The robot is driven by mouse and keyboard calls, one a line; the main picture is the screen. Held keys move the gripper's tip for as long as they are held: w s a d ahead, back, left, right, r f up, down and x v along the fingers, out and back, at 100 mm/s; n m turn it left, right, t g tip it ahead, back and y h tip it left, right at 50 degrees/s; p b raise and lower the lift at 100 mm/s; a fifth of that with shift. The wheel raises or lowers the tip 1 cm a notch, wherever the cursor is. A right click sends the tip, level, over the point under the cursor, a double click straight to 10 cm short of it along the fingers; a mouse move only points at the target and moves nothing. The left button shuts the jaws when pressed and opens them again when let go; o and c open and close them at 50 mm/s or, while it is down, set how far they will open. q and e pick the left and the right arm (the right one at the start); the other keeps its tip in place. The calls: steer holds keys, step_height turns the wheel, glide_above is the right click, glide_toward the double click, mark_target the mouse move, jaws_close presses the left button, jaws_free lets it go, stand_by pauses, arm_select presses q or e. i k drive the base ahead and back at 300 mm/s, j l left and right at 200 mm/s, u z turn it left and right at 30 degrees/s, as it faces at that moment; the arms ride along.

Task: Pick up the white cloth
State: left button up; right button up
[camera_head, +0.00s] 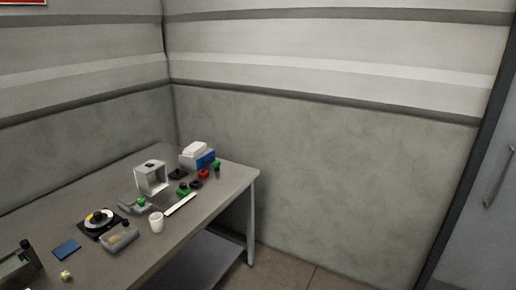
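I cannot make out any item as a white cloth for certain. A small off-white lump (66,275) lies near the front left of the table, close to the blue flat pad (66,249); it is too small to tell whether it is cloth. A white piece (195,148) also shows on top of the grey and blue box (198,160) at the table's far end. Neither of my grippers is in view.
The grey table (225,190) runs along the left wall. It carries a white cup (156,223), a black-based reel (98,220), an open white frame (151,177), a white strip (180,204) and red and green buttons. Floor (290,275) shows clear at right, before a door (485,190).

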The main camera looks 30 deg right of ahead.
mark_target(194, 150)
steer(key=z, duration=0.4)
steer(key=i+l+u, duration=0.15)
steer(key=u, duration=0.3)
steer(key=l+u, duration=0.25)
steer(key=u, duration=0.15)
steer(key=i+l+u, duration=0.1)
steer(key=l+u, duration=0.2)
steer(key=u, duration=0.15)
steer(key=l+u, duration=0.45)
steer(key=l, duration=1.4)
steer(key=k+l+u, duration=0.15)
steer(key=l, duration=1.3)
